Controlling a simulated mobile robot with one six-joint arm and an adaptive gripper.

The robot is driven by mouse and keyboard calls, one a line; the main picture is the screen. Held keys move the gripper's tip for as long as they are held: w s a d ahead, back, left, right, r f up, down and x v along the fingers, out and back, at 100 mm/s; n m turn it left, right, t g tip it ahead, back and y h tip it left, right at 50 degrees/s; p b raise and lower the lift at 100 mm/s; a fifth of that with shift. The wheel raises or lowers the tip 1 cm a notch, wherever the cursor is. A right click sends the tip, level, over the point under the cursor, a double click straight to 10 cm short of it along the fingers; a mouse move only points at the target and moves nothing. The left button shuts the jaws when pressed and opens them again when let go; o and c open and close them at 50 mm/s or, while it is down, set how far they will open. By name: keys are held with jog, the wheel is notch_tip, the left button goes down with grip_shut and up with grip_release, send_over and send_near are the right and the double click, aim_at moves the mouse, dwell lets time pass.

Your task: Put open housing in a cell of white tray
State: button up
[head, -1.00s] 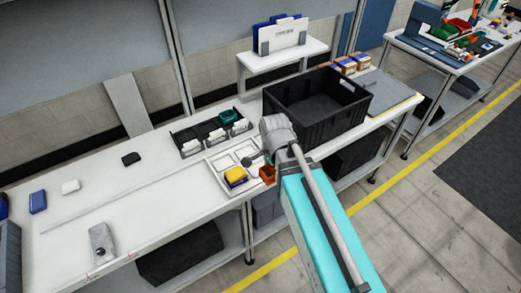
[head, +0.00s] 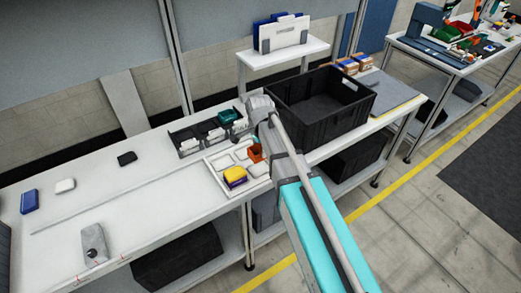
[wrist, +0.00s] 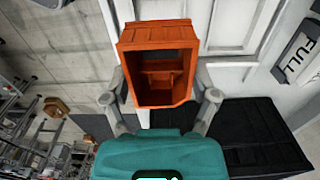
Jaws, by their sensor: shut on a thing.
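The open housing (wrist: 127,62) is an orange, open box with an inner divider. My gripper (wrist: 163,97) is shut on it, with one finger on each side. In the head view the orange housing (head: 255,153) shows over the right part of the white tray (head: 216,172). The gap between housing and tray cannot be judged. The white tray has several cells. A yellow piece (head: 235,174) sits in its front left cell, and other visible cells look empty. My gripper's fingers are mostly hidden by my arm in the head view.
A black divided holder (head: 188,150) with white cards and a green part stands behind the tray. A large black crate (head: 335,120) stands to the right. A black piece (head: 127,158), a white piece (head: 65,186) and a blue piece (head: 29,202) lie left on open table.

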jog(key=shift+f, duration=0.15)
jog(key=b, duration=0.6)
send_over(259, 169)
jog(key=shift+d+f, duration=0.1)
jog(key=shift+f, duration=2.85)
jog(key=shift+f+b, duration=0.8)
jog(key=shift+b, duration=0.15)
jog(key=o, duration=1)
jog(key=shift+o, duration=0.2)
jog(key=shift+r, duration=0.1)
